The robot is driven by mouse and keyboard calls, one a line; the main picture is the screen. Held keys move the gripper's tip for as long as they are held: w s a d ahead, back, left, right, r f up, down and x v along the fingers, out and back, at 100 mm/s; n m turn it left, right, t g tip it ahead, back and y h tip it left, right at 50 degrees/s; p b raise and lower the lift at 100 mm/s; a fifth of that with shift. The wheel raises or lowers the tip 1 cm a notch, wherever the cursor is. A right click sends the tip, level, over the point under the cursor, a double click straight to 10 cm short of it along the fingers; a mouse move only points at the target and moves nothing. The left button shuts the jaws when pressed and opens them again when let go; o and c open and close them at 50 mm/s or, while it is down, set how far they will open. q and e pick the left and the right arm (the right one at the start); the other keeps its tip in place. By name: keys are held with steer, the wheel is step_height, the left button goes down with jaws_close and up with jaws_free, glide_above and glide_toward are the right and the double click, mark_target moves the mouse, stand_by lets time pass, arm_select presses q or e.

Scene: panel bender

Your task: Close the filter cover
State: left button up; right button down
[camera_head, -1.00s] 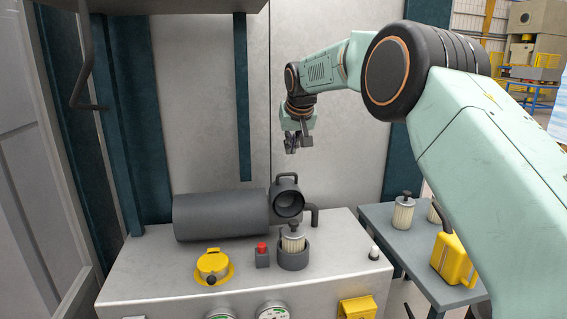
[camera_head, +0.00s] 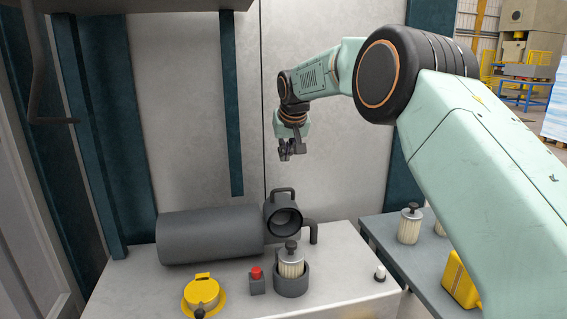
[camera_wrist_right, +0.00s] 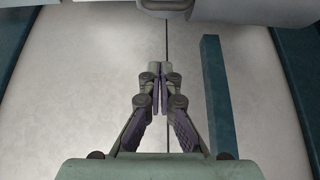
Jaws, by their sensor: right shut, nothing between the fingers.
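The filter cover (camera_head: 283,219), a dark grey round cap with a loop handle on top, stands open and tilted up, its hollow side facing me. In front of it a pale pleated filter (camera_head: 291,264) with a dark knob sits in the round dark housing (camera_head: 291,286). My right gripper (camera_head: 291,153) hangs above the cover, apart from it, shut and empty. In the right wrist view its fingers (camera_wrist_right: 160,72) meet in front of the pale wall. My left gripper is not in view.
A dark cylinder (camera_head: 208,235) lies left of the cover. A bent pipe (camera_head: 311,231) is right of it. A red button (camera_head: 256,273) and yellow cap (camera_head: 203,293) are on the machine top. A side table (camera_head: 385,235) holds filters (camera_head: 409,226) and a yellow can (camera_head: 459,281).

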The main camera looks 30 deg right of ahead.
steer(key=p, duration=0.1)
glide_above(281, 197)
steer(key=w, duration=0.1)
step_height(281, 197, down, 5)
steer(key=shift+a, duration=0.1)
steer(key=shift+w+d+f+p, duration=0.3)
steer(key=shift+d+f+p, duration=0.3)
steer(key=shift+d+f, duration=0.1)
steer(key=shift+w+f, duration=0.15)
steer(key=shift+f, duration=0.05)
steer(key=shift+w+a+f, duration=0.25)
steer(key=shift+a+f, duration=0.05)
steer(key=shift+a, duration=0.15)
steer(key=shift+s+d+f+p, duration=0.1)
steer(key=shift+s+d+p, duration=0.2)
steer(key=shift+s, duration=0.35)
steer(key=shift+s+a+f, duration=0.15)
steer(key=shift+s+a, duration=0.4)
steer(key=shift+s, duration=0.1)
steer(key=shift+s+d+f+p, duration=0.15)
steer(key=shift+s+p, duration=0.15)
steer(key=shift+s, duration=0.4)
